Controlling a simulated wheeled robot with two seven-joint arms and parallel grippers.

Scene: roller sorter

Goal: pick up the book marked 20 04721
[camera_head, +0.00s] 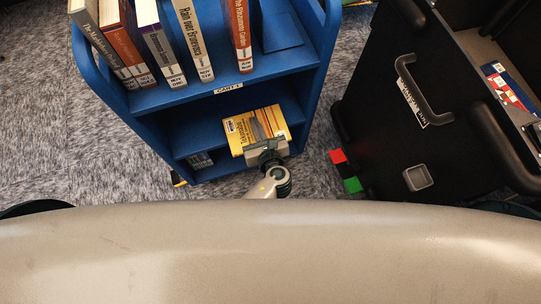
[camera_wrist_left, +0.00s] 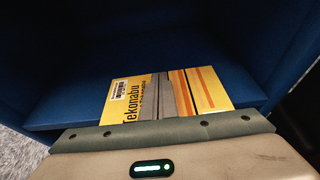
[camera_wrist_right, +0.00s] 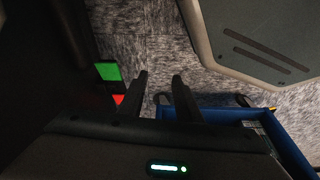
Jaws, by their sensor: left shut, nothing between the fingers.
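A yellow book titled Tekonabu (camera_head: 240,128) lies flat on the lower shelf of the blue cart (camera_head: 110,85), cover up. It also shows in the left wrist view (camera_wrist_left: 200,88), with a white barcode label at its upper left corner. The number 20 04721 cannot be read on any book. My left gripper (camera_head: 266,148) is shut and empty at the near edge of the yellow book. Whether it touches the book, I cannot tell. My right gripper (camera_wrist_right: 160,76) is open and empty above the carpet.
Several upright books (camera_head: 160,45) stand on the cart's upper shelf. A black cabinet (camera_head: 385,130) with handles stands right. Red and green blocks (camera_head: 345,170) are beside it. Carpet lies between cart and cabinet.

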